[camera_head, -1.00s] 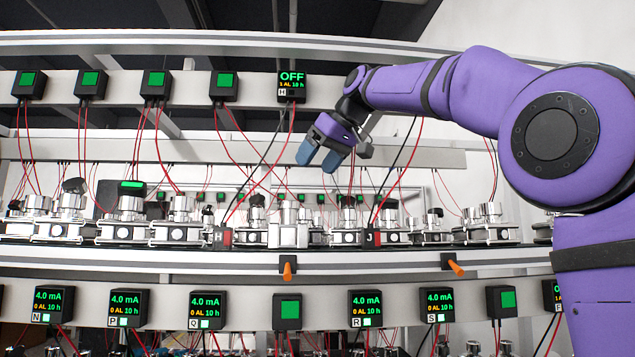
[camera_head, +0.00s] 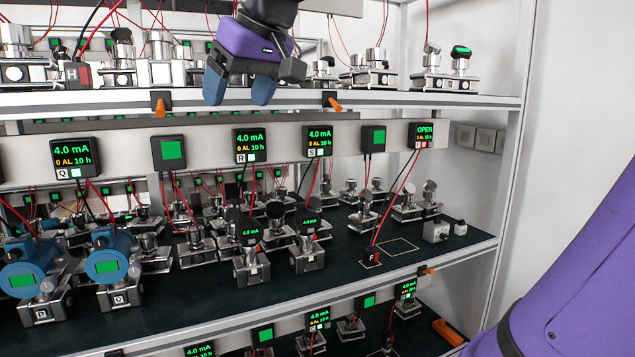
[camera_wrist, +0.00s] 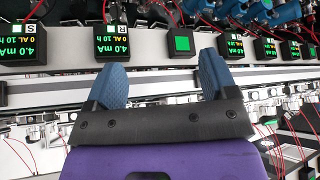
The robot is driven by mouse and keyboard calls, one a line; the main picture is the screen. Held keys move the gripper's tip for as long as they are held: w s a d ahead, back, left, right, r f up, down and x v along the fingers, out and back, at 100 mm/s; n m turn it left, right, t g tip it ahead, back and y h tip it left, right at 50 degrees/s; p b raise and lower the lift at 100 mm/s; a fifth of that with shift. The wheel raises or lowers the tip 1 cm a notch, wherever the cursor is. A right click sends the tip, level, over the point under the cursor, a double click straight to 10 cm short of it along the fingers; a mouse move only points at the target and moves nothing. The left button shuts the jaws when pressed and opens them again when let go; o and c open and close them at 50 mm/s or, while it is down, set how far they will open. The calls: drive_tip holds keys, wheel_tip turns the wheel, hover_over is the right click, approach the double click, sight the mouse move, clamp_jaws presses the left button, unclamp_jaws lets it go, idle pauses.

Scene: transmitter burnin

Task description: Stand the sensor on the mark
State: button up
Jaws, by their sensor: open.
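My gripper (camera_head: 239,91) hangs open and empty in front of the upper shelf's edge, at the top of the head view. Its two blue fingers (camera_wrist: 160,76) are apart in the wrist view with nothing between them. On the dark middle shelf, a thin outlined rectangle, seemingly the mark (camera_head: 401,247), lies empty at the right. A red-and-black lead end labelled F (camera_head: 388,264) lies at the left of it. Several metal sensors stand on that shelf, among them two with lit displays, one at the left (camera_head: 249,262) and one at the right (camera_head: 307,255). I cannot tell which sensor the task means.
A display reading OPEN (camera_head: 422,135) hangs above the mark, with red and black leads running down. Blue round transmitters (camera_head: 113,255) stand at the left. A rack post (camera_head: 507,180) bounds the right side.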

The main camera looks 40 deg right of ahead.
drive_tip(key=s+d+f, duration=0.1)
drive_tip(key=s+f, duration=0.6)
drive_tip(key=f, duration=0.3)
drive_tip(key=s+d+f+m+g+h, duration=0.1)
drive_tip(key=s+f, duration=0.6)
drive_tip(key=f, duration=0.3)
drive_tip(key=shift+d+f+m, duration=0.15)
drive_tip(key=shift+d+m, duration=0.15)
drive_tip(key=shift+d, duration=0.05)
